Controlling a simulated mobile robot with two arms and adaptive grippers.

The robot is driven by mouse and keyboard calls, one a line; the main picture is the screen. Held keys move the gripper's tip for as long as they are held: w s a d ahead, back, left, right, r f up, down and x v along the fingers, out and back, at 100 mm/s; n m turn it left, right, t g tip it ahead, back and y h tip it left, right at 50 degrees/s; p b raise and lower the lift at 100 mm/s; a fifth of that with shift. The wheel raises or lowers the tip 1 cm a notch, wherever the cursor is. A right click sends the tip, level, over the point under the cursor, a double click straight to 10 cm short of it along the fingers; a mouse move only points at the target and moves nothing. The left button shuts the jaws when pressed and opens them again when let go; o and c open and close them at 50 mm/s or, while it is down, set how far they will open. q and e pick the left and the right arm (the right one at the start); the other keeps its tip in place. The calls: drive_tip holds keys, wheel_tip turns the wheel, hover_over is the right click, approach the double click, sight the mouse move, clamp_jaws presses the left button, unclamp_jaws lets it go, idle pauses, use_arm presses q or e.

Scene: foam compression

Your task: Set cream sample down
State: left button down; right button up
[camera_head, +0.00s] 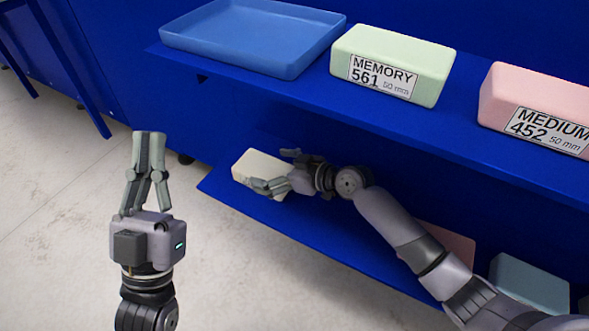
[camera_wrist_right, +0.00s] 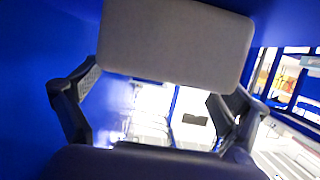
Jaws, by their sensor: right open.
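The cream sample (camera_head: 257,164) is a pale block at the left end of the lower blue shelf (camera_head: 222,186). My right gripper (camera_head: 273,170) is open at its right side, one finger by its far side and one by its near side. In the right wrist view the block (camera_wrist_right: 175,42) looks grey in shadow, beyond the two spread fingers (camera_wrist_right: 160,105). Its underside contact with the shelf is not clear. My left gripper (camera_head: 150,137) is shut and empty, pointing up, left of the shelf and apart from it.
The upper shelf holds a blue tray (camera_head: 255,68), a green block marked MEMORY 561 (camera_head: 395,50) and a pink block marked MEDIUM 452 (camera_head: 535,85). A pink block (camera_head: 447,240) and a grey-blue block (camera_head: 530,280) lie on the lower shelf to the right. Bare floor lies left.

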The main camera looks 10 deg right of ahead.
drive_tip(key=p+v, duration=0.1)
drive_tip(key=v, duration=0.8)
drive_tip(key=shift+s+d+r+p, duration=0.15)
drive_tip(key=shift+s+d+p, duration=0.1)
drive_tip(key=shift+d+p, duration=0.1)
drive_tip(key=shift+s+d+r, duration=0.2)
drive_tip(key=shift+s+d, duration=0.05)
drive_tip(key=shift+s, duration=0.15)
drive_tip(key=s+a+r+m+t, duration=0.3)
drive_tip(key=s+r+t, duration=0.15)
drive_tip(key=r, duration=0.25)
use_arm(q)
drive_tip(key=w+f+g+y, duration=0.1)
drive_tip(key=w+f+g, duration=0.3)
drive_tip(key=f, duration=0.3)
drive_tip(key=shift+w+d+f+g+y, duration=0.2)
drive_tip(key=shift+w+g+y, duration=0.2)
drive_tip(key=shift+g, duration=0.3)
use_arm(e)
drive_tip(key=s+d+r+m+t+h, duration=0.4)
drive_tip(key=s+d+r+t+h, duration=0.1)
drive_tip(key=r, duration=0.6)
drive_tip(key=s+d+t, duration=0.1)
drive_tip(key=d+t, duration=0.1)
drive_tip(key=t, duration=0.1)
drive_tip(key=shift+d+r+m+h, duration=0.15)
drive_tip(key=shift+m+h, duration=0.25)
use_arm(q)
drive_tip(key=shift+r, duration=0.1)
